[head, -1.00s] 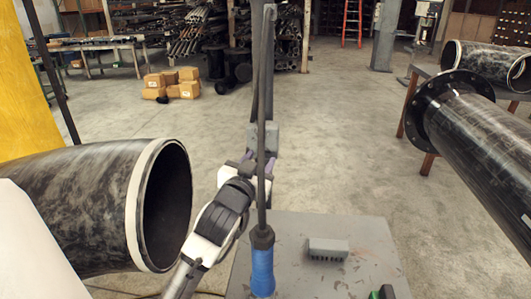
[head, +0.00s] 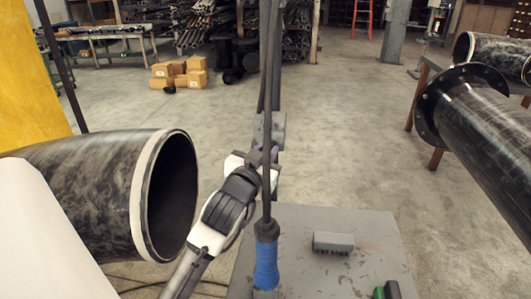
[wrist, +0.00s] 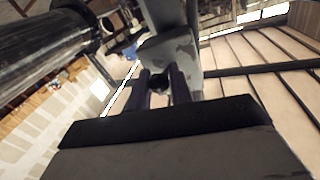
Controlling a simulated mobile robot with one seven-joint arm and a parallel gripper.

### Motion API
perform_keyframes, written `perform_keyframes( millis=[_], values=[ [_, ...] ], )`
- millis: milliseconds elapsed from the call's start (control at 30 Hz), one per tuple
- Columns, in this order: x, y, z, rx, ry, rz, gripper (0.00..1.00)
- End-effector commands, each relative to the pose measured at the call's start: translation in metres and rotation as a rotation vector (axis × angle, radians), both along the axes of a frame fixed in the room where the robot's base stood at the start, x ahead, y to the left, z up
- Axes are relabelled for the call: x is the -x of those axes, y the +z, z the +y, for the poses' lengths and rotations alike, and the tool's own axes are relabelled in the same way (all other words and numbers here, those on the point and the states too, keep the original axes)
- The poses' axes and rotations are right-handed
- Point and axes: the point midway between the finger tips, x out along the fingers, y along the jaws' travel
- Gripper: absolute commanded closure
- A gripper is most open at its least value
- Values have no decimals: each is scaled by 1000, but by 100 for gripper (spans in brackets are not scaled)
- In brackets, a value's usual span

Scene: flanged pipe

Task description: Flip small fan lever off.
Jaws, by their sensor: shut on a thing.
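A grey switch box (head: 271,127) sits on a dark upright post, partly behind a dark vertical rod in the head view. In the wrist view the grey box (wrist: 168,50) fills the upper middle, just beyond my fingers. My gripper (head: 263,157) reaches up to the near side of this box. Its two dark purplish fingers (wrist: 160,88) stand close around a small dark piece (wrist: 159,80) at the box, which looks like the fan lever. My gripper is shut on it. The lever's full shape and angle are hidden by the fingers and the rod.
A grey table (head: 345,228) holds a blue-handled tool (head: 266,262) and a grey block (head: 333,242). A large black pipe (head: 115,195) lies left of my arm, and a flanged pipe (head: 490,120) is at right. The floor beyond is open, with cardboard boxes (head: 178,73).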

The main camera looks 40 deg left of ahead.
Motion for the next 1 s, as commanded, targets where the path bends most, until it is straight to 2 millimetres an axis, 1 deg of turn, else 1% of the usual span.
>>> perform_keyframes(
  millis=[33,133,333,600,967,1000],
  values=[
    [-1,-4,0,-7,-2,-10,100],
    [-1,-8,0,-20,-2,-33,100],
    [-2,-12,0,-53,-3,-87,100],
    [-2,-9,1,-84,-1,-138,100],
    [-2,-6,2,-88,0,-141,100],
    [-2,-7,2,-88,0,-141,76]
  ],
)
